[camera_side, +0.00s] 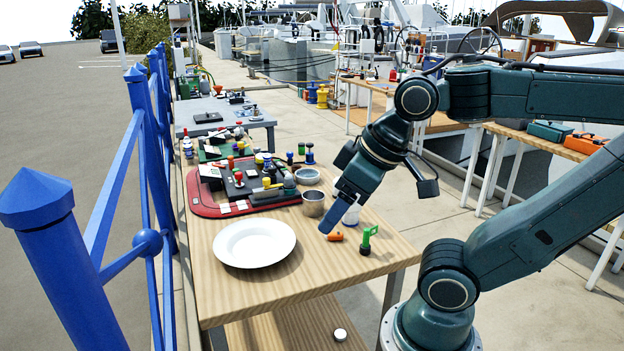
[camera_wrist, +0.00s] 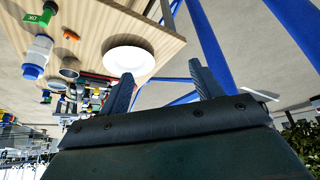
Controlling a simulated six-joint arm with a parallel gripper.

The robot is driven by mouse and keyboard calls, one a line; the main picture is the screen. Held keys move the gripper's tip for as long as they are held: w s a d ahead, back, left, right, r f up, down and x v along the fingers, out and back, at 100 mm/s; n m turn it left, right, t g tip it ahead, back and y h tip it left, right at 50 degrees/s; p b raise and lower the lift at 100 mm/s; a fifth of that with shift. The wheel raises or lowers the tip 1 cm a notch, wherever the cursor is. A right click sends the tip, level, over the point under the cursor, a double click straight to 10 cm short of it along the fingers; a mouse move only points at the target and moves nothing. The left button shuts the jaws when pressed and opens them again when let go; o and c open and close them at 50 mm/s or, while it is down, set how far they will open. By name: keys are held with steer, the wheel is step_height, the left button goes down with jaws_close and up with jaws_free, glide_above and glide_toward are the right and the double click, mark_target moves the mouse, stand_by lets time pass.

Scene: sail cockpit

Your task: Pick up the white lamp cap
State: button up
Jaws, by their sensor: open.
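A small white round cap (camera_side: 340,334) lies on the lower wooden shelf, below the tabletop, in the side view; it looks like the lamp cap. I cannot make it out in the wrist view. My gripper (camera_side: 335,212) is above the tabletop, well above and apart from the cap, near the orange piece and the metal cup. In the wrist view my gripper (camera_wrist: 165,82) has its two dark fingers spread, with nothing between them.
A white plate (camera_side: 254,243) lies on the wooden table (camera_side: 215,293). A red tray (camera_side: 205,206) crowded with small items is behind it. An orange piece (camera_side: 335,236), a green tagged item (camera_side: 368,239) and a metal cup (camera_side: 314,204) stand nearby. A blue railing (camera_side: 67,264) runs along the left.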

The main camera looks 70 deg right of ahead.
steer(key=w+d+r+n+g+h, duration=0.3)
steer(key=w+d+n, duration=0.5)
steer(key=w+d, duration=1.1)
steer(key=n+g+h, duration=0.1)
steer(key=n+g, duration=0.3)
steer(key=n, duration=0.3)
glide_toward(336, 179)
steer(key=shift+s+a+f, duration=0.1)
steer(key=shift+s, duration=0.1)
steer(key=shift+f, duration=0.15)
steer(key=shift+x, duration=4.15)
steer(key=shift+w, duration=0.1)
